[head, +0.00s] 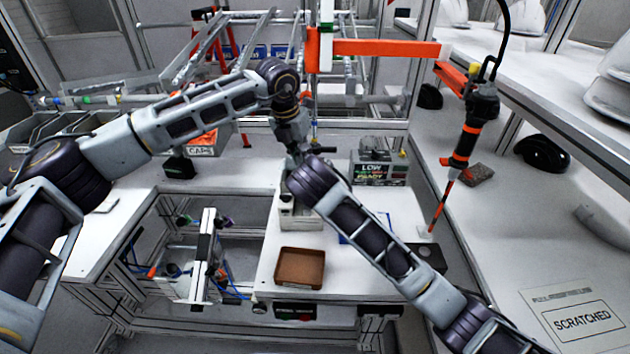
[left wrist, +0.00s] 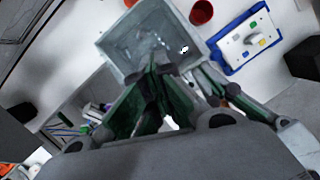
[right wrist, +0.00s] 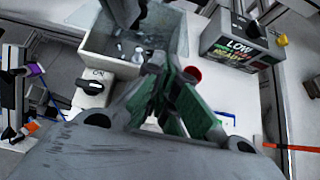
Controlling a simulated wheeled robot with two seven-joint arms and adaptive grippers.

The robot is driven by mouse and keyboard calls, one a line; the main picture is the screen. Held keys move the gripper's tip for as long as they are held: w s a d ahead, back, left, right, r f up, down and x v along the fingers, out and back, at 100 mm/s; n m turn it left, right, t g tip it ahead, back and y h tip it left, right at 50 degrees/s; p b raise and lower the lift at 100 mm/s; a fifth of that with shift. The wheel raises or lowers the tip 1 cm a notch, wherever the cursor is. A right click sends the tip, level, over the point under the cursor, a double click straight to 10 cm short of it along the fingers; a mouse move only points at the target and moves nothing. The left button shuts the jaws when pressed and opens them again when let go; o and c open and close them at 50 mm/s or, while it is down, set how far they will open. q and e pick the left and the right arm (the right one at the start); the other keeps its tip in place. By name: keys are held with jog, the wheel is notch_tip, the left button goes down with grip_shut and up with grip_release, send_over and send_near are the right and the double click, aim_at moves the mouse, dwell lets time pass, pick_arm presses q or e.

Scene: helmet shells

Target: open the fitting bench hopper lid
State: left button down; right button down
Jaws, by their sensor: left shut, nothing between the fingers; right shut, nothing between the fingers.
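The grey hopper (right wrist: 178,40) is a box seen from above in the right wrist view, with its inside and some small pale pieces showing. It also shows in the left wrist view (left wrist: 112,48). A lid cannot be made out clearly. In the head view my right arm hides most of the hopper. My left gripper (head: 292,152) points down over it, shut and empty; its fingers show in the left wrist view (left wrist: 155,85), over the hopper's edge. My right gripper (right wrist: 160,75) is shut and empty at the hopper's near side; it is hidden in the head view.
A brown tray (head: 300,268) lies in front on the bench. A grey box marked LOW (head: 378,172) stands to the right. A red cup (left wrist: 201,12) and a blue-edged board (left wrist: 243,40) are near the hopper. A hanging driver (head: 465,135) is farther right.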

pick_arm(q)
jog(key=shift+d, duration=0.1)
pick_arm(e)
jog(key=shift+w+d, duration=0.15)
jog(key=shift+w, duration=0.1)
pick_arm(q)
jog(key=shift+w+f, duration=0.1)
jog(key=shift+w, duration=0.1)
pick_arm(e)
jog(key=shift+w+r, duration=0.1)
jog(key=shift+w, duration=0.1)
pick_arm(q)
jog(key=shift+s+f, duration=0.1)
jog(key=shift+f, duration=0.15)
pick_arm(e)
jog(key=shift+w+r, duration=0.1)
jog(key=shift+r, duration=0.75)
pick_arm(q)
jog(key=c, duration=1.3)
grip_release()
jog(key=shift+c, duration=0.2)
pick_arm(e)
jog(key=shift+r, duration=0.1)
pick_arm(q)
jog(key=shift+d+f, duration=0.1)
pick_arm(e)
jog(key=shift+w+d, duration=0.1)
jog(key=shift+w, duration=0.15)
jog(key=shift+f, duration=0.25)
